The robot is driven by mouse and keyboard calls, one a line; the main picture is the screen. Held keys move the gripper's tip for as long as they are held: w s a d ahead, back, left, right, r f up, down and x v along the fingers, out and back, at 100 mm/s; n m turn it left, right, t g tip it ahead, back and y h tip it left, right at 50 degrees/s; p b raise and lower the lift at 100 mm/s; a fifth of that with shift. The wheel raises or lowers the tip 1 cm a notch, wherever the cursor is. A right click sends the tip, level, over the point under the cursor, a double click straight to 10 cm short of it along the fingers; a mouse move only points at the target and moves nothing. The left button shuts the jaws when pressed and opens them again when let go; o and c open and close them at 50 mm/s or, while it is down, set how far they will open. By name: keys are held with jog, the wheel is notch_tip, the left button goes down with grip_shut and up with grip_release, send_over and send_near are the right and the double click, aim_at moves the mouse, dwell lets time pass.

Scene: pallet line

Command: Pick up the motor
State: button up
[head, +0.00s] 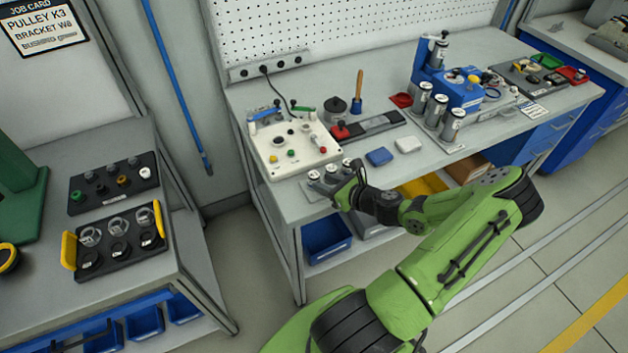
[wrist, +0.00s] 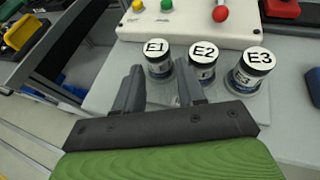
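Three silver cylinders with black bands and white caps stand upright in a row on a grey plate at the bench's front edge. In the wrist view the caps read E1 (wrist: 158,68), E2 (wrist: 203,62) and E3 (wrist: 249,74). Similar silver cylinders (head: 452,124) stand by a blue fixture (head: 452,90) farther right. I cannot tell which one is the motor. My gripper (wrist: 158,86) is open and empty, with E1 just beyond and between its fingertips. E2 is close to the right finger, which partly hides it. In the head view my gripper (head: 343,190) is beside this row.
A white control box (head: 290,150) with coloured buttons stands directly behind the row. A blue block (head: 379,156) and a white block (head: 408,145) lie to the right. A black tray with yellow handles (head: 115,243) is on the left bench. A blue bin (head: 326,239) is below.

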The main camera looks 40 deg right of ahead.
aim_at(318, 180)
jog(key=x, duration=0.4)
jog(key=shift+s+r, duration=0.1)
jog(key=shift+s, duration=0.05)
